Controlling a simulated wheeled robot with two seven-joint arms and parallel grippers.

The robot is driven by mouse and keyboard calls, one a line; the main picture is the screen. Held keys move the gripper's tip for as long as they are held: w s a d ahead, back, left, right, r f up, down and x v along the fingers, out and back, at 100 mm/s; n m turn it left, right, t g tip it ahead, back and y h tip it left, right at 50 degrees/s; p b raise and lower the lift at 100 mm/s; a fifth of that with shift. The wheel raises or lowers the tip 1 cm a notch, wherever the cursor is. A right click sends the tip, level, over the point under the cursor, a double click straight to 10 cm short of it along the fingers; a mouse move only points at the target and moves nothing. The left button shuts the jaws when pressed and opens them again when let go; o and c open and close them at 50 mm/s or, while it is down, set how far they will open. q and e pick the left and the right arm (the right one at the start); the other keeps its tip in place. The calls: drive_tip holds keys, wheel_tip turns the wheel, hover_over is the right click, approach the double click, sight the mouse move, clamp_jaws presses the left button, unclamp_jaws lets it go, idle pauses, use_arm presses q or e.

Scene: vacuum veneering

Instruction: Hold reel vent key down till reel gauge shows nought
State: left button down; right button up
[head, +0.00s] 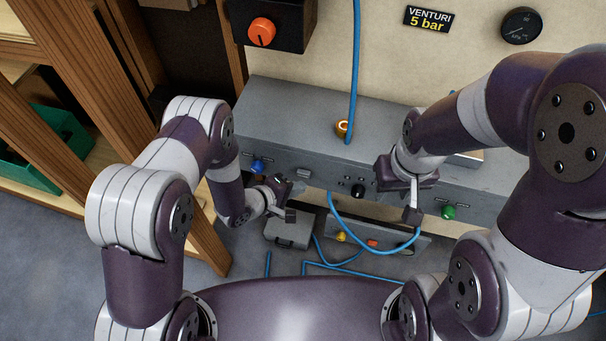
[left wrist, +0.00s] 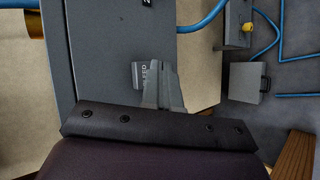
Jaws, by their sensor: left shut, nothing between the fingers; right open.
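My left gripper (head: 297,188) is shut and empty in front of the grey control box (head: 290,115), close below a small grey key (head: 303,173) on its front face. In the left wrist view the shut fingers (left wrist: 161,72) lie beside a grey tab (left wrist: 139,76) with partly hidden lettering; I cannot tell whether they touch it. I cannot tell for sure which key is the reel vent key. A round black gauge (head: 521,25) marked kPa hangs at the top right; its reading is too small to make out. My right gripper (head: 413,213) is open before the box's right part.
The box front also has a blue knob (head: 258,166), a black knob (head: 358,190) and a green knob (head: 449,212). A wooden frame (head: 205,235) stands left.

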use_arm(q)
drive_tip(key=shift+s, duration=0.15)
drive_tip(key=s, duration=0.1)
drive_tip(key=s+a+p, duration=0.1)
drive_tip(key=s, duration=0.2)
drive_tip(key=shift+s+a, duration=0.25)
drive_tip(key=shift+a, duration=0.05)
idle(0.3)
